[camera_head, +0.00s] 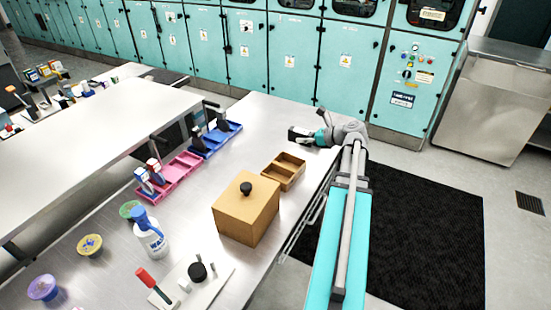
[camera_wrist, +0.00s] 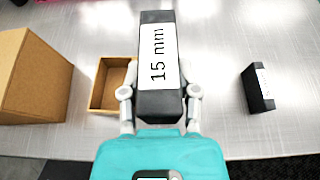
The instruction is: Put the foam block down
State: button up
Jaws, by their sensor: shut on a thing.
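My gripper (camera_wrist: 158,95) is shut on a black block (camera_wrist: 156,50) with a white label reading "15 mm"; I take this to be the foam block. Its fingers close on its two long sides, and its far end points away from the wrist. In the head view my gripper (camera_head: 318,138) is over the far right part of the steel table, with the dark block (camera_head: 299,134) at its left. Whether the block touches the table cannot be told. A second black block (camera_wrist: 257,88) with a white label stands on the table to the right in the wrist view.
A two-compartment wooden tray (camera_wrist: 94,92) is left of the held block; it also shows in the head view (camera_head: 280,184). A brown box (camera_head: 240,222) with a black knob stands nearer. Pink (camera_head: 172,187) and blue trays (camera_head: 213,145) lie further left. Bare steel surrounds the second block.

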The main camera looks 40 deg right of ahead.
jog(key=shift+s+a, duration=0.15)
dwell(0.4)
jog(key=b, duration=0.4)
send_over(286, 150)
jog(key=s+a, duration=0.1)
jog(key=s, duration=0.4)
notch_tip(286, 150, down, 4)
jog(key=w+f+b, duration=0.3)
jog(key=f+b, duration=0.1)
jog(key=shift+w+d+f, duration=0.1)
jog(key=shift+d, duration=0.25)
jog(key=shift+w+d+f+b, duration=0.1)
jog(key=shift+w+f+b, duration=0.3)
jog(key=shift+w+b, duration=0.1)
jog(key=shift+w+d+f+b, duration=0.1)
jog(key=shift+w+f+b, duration=0.25)
jog(key=shift+f+b, duration=1.65)
